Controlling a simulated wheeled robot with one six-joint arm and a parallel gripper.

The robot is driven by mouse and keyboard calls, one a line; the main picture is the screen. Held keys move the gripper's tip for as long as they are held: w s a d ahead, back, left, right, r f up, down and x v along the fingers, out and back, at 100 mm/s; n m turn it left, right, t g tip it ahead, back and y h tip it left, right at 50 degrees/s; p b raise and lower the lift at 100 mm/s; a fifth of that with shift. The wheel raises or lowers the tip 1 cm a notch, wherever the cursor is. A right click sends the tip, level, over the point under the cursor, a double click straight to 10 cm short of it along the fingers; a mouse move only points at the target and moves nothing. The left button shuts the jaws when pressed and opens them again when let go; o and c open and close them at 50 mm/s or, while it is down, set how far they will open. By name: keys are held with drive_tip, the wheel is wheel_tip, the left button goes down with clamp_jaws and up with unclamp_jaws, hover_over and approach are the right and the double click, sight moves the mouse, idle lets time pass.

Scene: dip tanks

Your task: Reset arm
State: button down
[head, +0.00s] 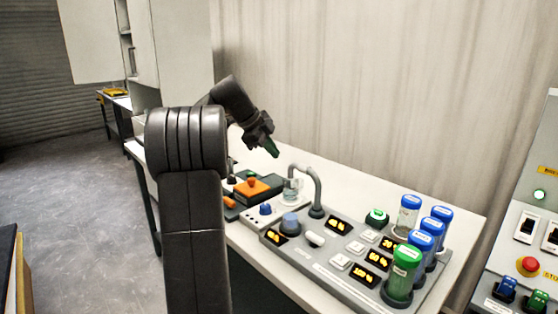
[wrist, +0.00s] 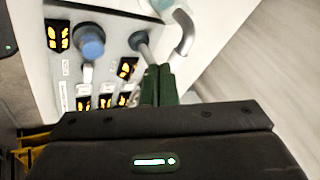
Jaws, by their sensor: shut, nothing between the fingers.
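My gripper (head: 272,149) is up in the air above the bench, left of the curved grey tap (head: 314,182) in the head view. Its green fingers are together with nothing between them. In the wrist view my gripper (wrist: 160,70) points at the control panel (wrist: 66,75), which lies some way beyond the fingertips. My arm stands bent in the middle of the head view and hides part of the bench.
The panel (head: 318,262) has a blue knob (head: 290,222) and lit orange displays. Blue-capped tubes (head: 420,243) and a green-capped tube (head: 402,275) stand at its right. An orange block (head: 258,187) lies near the tap. A wall panel with a red button (head: 529,266) is far right.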

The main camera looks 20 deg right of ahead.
drive_tip(key=v, duration=0.2)
drive_tip(key=w+v, duration=0.1)
drive_tip(key=v, duration=0.1)
drive_tip(key=shift+a+r, duration=0.1)
drive_tip(key=shift+r, duration=0.05)
